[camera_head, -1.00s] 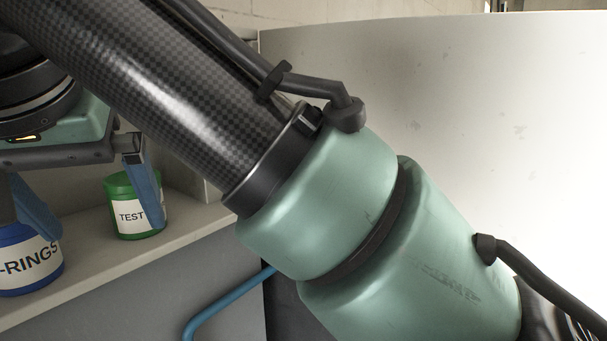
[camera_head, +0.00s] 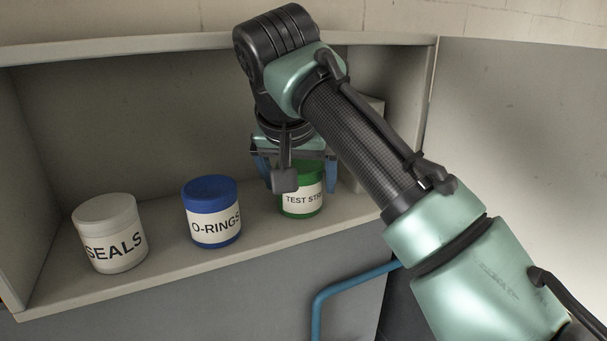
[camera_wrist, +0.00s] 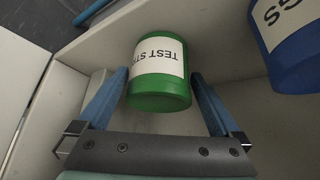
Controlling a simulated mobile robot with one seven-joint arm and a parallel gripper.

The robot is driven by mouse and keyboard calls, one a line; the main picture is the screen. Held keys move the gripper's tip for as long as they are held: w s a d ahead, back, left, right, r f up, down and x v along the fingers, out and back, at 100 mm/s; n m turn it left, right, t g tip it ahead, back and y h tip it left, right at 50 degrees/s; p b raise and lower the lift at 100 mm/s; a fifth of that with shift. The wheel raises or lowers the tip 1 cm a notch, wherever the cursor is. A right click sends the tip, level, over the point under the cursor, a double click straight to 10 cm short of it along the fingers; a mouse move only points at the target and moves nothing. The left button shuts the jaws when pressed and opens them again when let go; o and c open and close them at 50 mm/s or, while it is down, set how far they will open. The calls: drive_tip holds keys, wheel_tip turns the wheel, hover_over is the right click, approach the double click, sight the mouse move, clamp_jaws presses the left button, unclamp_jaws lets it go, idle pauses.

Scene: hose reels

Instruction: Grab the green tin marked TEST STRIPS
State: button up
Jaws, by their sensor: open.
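The green tin (camera_head: 301,206) with a white label reading TEST STR stands upright on the shelf in the head view, at the right end of a row of tins. Its upper left is partly hidden by my gripper (camera_head: 296,178). In the wrist view the green tin (camera_wrist: 160,94) lies between the two blue fingers of my gripper (camera_wrist: 158,85), which are open, one on each side. There is a gap between the right finger and the tin; the left finger comes close to it, and I cannot tell if it touches.
A blue O-RINGS tin (camera_head: 211,228) stands left of the green tin, and shows at upper right in the wrist view (camera_wrist: 295,50). A white SEALS tin (camera_head: 111,247) is farther left. The shelf (camera_head: 170,270) has side walls; a blue pipe (camera_head: 345,285) runs below.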

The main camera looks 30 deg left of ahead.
drive_tip(key=shift+w+a+f, duration=0.1)
drive_tip(key=shift+w+f, duration=0.1)
drive_tip(key=shift+f, duration=0.2)
drive_tip(key=c, duration=1.2)
drive_tip(key=shift+b, duration=0.75)
